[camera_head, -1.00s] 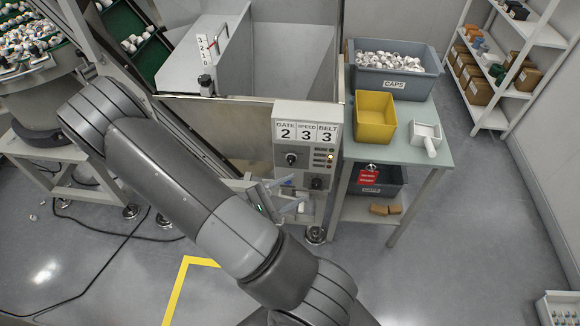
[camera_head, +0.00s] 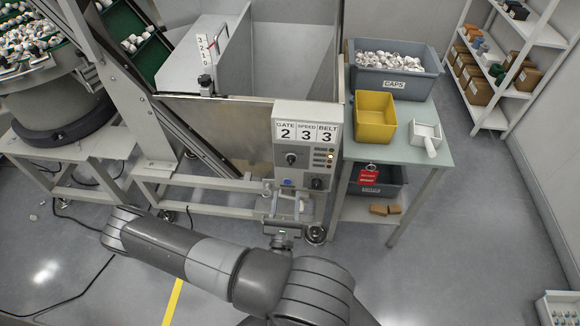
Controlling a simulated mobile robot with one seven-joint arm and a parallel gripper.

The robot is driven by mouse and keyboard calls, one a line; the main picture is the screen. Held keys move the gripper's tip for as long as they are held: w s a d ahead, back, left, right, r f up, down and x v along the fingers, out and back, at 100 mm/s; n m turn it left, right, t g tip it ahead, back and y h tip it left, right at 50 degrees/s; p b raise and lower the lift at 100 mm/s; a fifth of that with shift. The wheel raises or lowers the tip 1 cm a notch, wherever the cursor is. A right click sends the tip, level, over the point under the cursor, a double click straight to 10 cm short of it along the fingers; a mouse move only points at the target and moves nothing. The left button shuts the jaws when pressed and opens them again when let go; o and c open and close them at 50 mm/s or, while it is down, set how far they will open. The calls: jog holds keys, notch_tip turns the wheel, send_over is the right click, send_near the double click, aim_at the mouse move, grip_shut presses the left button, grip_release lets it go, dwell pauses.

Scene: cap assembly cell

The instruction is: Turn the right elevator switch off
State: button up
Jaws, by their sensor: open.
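The control box (camera_head: 307,150) stands at the middle of the head view, with a display reading gate 2, speed 3, belt 3. A dark knob (camera_head: 291,159) is on its upper left face, and another dark knob (camera_head: 316,184) is at its lower right. A blue button (camera_head: 287,182) lies left of the lower knob. No elevator label is readable, and I cannot tell a switch's setting. My gripper (camera_head: 286,202) is open and empty, its fingers pointing up toward the lower part of the box. I cannot tell whether it touches the box.
The inclined elevator frame is left.

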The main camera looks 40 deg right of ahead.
aim_at(290, 163)
jog(key=x, duration=1)
jog(key=shift+w+d+r, duration=0.2)
jog(key=shift+d, duration=0.05)
jog(key=c, duration=1)
jog(key=shift+n, duration=0.3)
jog(key=n+t+y, duration=0.1)
jog(key=n, duration=0.2)
jog(key=n+t+y, duration=0.1)
jog(key=n, duration=0.2)
jog(key=shift+y, duration=0.4)
jog(key=n+y, duration=0.1)
jog(key=n, duration=0.2)
jog(key=n+y, duration=0.1)
jog(key=n, duration=0.1)
jog(key=shift+s+n+t+y, duration=0.1)
jog(key=shift+n+t+y, duration=0.3)
jog(key=shift+n, duration=0.3)
